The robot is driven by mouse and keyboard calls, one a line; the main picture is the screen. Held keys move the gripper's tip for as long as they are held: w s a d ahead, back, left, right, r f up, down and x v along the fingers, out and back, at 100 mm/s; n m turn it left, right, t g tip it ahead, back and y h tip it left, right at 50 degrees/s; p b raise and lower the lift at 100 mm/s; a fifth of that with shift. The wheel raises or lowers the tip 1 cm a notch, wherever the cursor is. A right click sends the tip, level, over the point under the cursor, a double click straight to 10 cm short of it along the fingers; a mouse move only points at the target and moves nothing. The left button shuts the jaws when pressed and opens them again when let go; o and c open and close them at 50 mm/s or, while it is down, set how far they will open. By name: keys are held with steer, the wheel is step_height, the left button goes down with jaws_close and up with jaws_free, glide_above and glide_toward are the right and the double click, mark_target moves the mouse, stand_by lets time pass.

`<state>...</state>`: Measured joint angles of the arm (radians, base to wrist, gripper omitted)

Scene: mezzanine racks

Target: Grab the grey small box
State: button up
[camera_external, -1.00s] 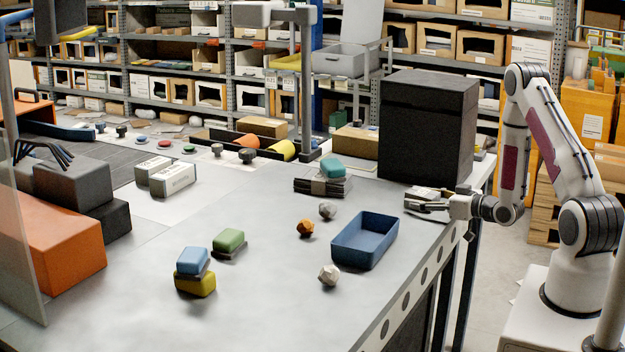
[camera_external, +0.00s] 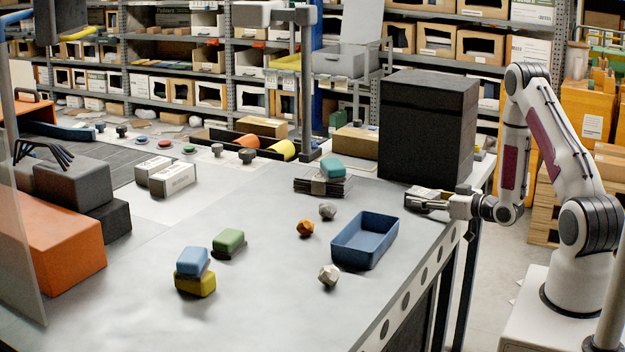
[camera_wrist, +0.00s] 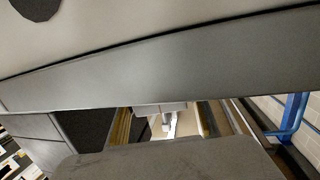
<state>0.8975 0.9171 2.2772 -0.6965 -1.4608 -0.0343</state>
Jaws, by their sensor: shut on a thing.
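A small grey box (camera_external: 421,192) lies near the right edge of the grey table, just in front of the big black box. It is partly hidden by my gripper (camera_external: 421,203), which reaches in from the right, low over the table. The fingers are shut on the small grey box. In the wrist view, large grey surfaces fill the close foreground, and I cannot tell box from finger there. I cannot tell whether the box is clear of the table.
A black box (camera_external: 428,128) stands close behind my gripper. A blue tray (camera_external: 364,252) is to its left. Stones, coloured blocks and a teal block (camera_external: 332,168) on a dark stack lie farther left. The table's front middle (camera_external: 285,310) is clear.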

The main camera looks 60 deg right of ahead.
mark_target(423, 192)
steer(key=shift+r, duration=0.1)
steer(key=shift+r, duration=4.9)
